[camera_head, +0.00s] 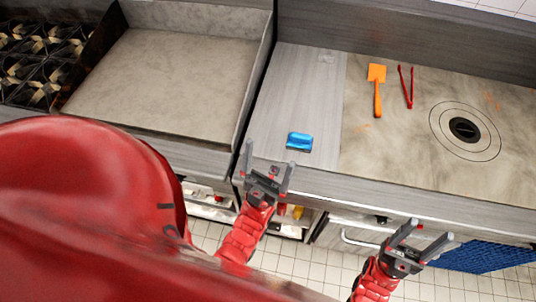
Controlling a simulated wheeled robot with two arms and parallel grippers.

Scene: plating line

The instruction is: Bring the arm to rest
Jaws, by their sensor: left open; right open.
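My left gripper (268,168) is open and empty in the head view, at the front edge of the counter. Its fingers point up toward the counter, to the left of and nearer than a small blue object (299,141). My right gripper (422,238) is open and empty, further right and nearer, in front of the counter and above the tiled floor. Red arm links of mine run down from both grippers. A large red part of my own body covers the lower left of the view.
An orange spatula (377,90) and red tongs (406,87) lie on the counter (390,150), left of a round drain-like fitting (464,129). A flat griddle (165,80) and burner grates (32,65) are at left. Open shelves and a blue mat (485,257) lie below the counter.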

